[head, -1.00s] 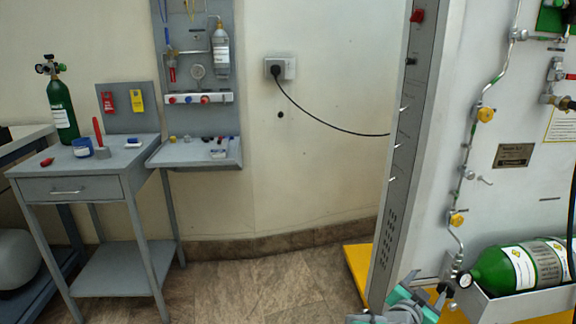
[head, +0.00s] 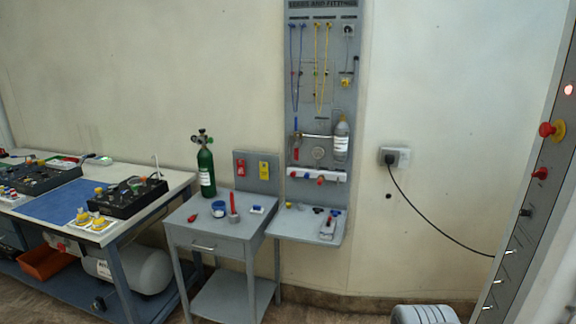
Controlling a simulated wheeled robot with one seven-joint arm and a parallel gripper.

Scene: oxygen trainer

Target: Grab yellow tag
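The yellow tag (head: 264,170) hangs on a small grey back panel (head: 243,161) behind the grey side table, to the right of a red tag (head: 240,167). Nothing covers it. My gripper is not in view now; only a ribbed grey-white part shows at the bottom edge, and I cannot tell what it is.
The grey side table (head: 191,236) carries a green cylinder (head: 206,168), a blue-white tub (head: 218,209) and small items. A fittings board (head: 300,90) with a shelf stands to its right. A workbench (head: 160,203) is at left. A black cable (head: 430,220) runs to the cabinet at right.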

